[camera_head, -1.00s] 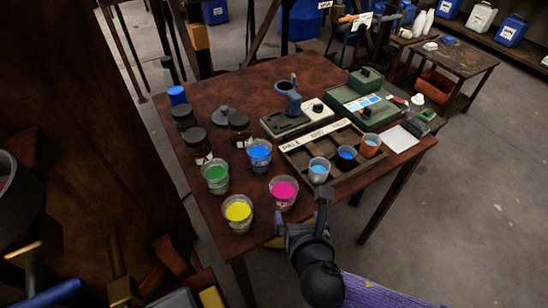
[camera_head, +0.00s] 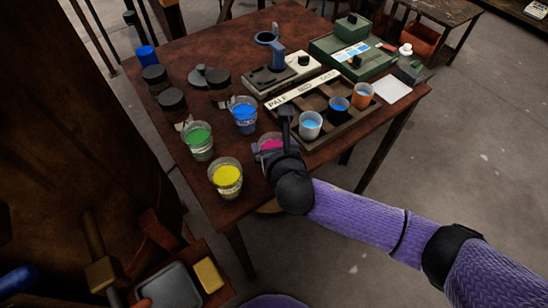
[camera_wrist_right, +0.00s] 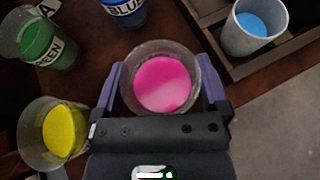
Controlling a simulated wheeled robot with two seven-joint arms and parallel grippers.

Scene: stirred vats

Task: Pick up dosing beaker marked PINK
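The PINK dosing beaker, a clear cup of bright pink liquid, stands upright near the table's front edge. In the head view its pink top (camera_head: 270,145) is partly hidden behind my right gripper (camera_head: 275,150). In the right wrist view the beaker (camera_wrist_right: 162,82) sits between the two purple fingers of the right gripper (camera_wrist_right: 162,85), one on each side of its rim. The fingers look open around it, very close to the glass; firm contact does not show. My left gripper is not in view.
Close by stand the yellow beaker (camera_head: 227,178), green beaker (camera_head: 199,141) and blue beaker (camera_head: 243,115). A divided wooden tray (camera_head: 335,122) with small cups lies right of the pink beaker. Dark-lidded jars (camera_head: 173,105) stand behind. A scale (camera_head: 350,45) is farther back.

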